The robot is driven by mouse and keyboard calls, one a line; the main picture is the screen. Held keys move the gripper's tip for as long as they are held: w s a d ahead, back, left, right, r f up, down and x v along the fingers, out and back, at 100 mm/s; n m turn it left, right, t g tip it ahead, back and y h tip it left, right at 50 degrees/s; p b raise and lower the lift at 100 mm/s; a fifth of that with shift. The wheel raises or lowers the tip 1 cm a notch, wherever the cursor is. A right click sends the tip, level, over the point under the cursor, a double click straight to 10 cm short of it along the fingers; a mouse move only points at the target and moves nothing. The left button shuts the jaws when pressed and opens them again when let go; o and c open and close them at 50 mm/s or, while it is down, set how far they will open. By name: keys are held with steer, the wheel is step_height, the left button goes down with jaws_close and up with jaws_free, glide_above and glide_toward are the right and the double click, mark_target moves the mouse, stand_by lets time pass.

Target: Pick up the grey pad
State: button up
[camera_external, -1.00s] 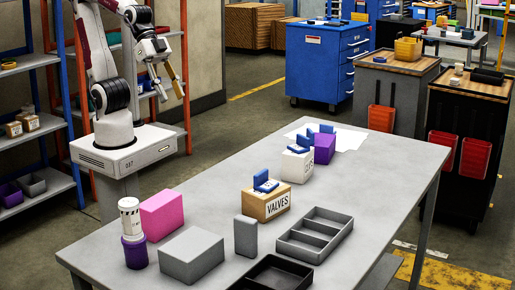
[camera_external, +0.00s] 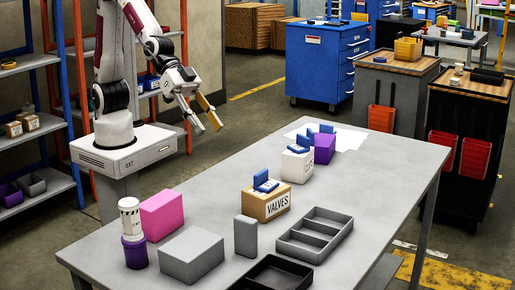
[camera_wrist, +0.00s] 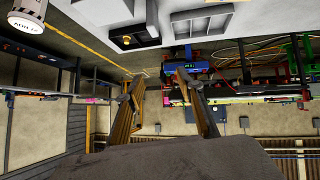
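Two plain grey blocks stand on the grey table: a wide, low grey block (camera_external: 191,254) at the front left and a small upright grey block (camera_external: 245,236) to its right. I cannot tell for sure which is the pad. Both show unobstructed in the external view. My gripper (camera_external: 207,127) is in the air beyond the table's left edge, well away from both blocks, fingers pointing down and to the right. Its two fingers are spread and nothing is between them. In the wrist view the gripper (camera_wrist: 167,75) also shows open and empty.
A VALVES box (camera_external: 267,204), a divided grey tray (camera_external: 316,234) and a black tray (camera_external: 272,275) lie right.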

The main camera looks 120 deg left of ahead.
steer(key=w+d+f+t, duration=0.2)
steer(key=w+d+f, duration=0.2)
steer(key=w+f, duration=0.4)
steer(key=t+y, duration=0.2)
steer(key=y, duration=0.1)
glide_above(239, 226)
steer(key=s+a, duration=0.1)
steer(key=s, duration=0.1)
steer(key=shift+n, duration=0.4)
steer(key=shift+w+a+f, duration=0.1)
steer(key=shift+w+f, duration=0.05)
steer(key=shift+f, duration=3.8)
steer(key=shift+f, duration=0.1)
steer(key=shift+f, duration=1.65)
steer(key=shift+f, duration=0.15)
steer(key=shift+f+g, duration=0.3)
steer(key=shift+f, duration=0.95)
steer(key=shift+w+f, duration=0.4)
steer(key=shift+f, duration=0.15)
steer(key=shift+x, duration=1.1)
